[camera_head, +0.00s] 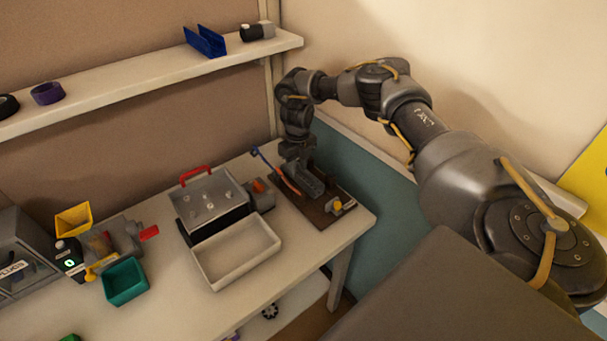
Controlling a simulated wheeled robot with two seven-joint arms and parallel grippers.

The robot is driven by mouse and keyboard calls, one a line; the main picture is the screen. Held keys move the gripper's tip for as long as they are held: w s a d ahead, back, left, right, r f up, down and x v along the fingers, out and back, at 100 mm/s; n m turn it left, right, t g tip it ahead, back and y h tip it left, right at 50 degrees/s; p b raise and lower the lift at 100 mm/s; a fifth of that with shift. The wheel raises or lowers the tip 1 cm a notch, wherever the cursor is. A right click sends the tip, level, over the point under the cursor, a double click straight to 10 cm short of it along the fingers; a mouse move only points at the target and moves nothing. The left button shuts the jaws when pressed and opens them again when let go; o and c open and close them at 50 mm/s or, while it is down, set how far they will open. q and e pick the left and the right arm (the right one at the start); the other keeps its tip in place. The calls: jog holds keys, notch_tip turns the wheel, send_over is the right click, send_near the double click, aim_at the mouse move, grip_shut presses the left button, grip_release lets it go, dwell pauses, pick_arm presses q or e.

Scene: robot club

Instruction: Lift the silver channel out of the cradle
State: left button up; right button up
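A grey channel-like piece (304,181) sits at the right end of the bench, on a dark brown board (325,216). I take it for the silver channel in its cradle; the two are hard to tell apart at this size. My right gripper (297,162) points down at the back end of this piece, close to or touching it. Its fingers are too small and dark to show whether they are open or shut. My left gripper is not in view.
Orange and blue handles (275,172) lie just left of the channel. A white tray (236,254), a grey box with a red handle (212,203) and a green bin (125,281) stand further left. A shelf (150,79) runs along the wall, holding a blue channel (205,41).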

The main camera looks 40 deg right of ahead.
aim_at(299, 174)
jog(key=shift+d+f+p, duration=0.1)
jog(key=shift+f+p, duration=0.45)
jog(key=shift+f, duration=1.4)
grip_shut()
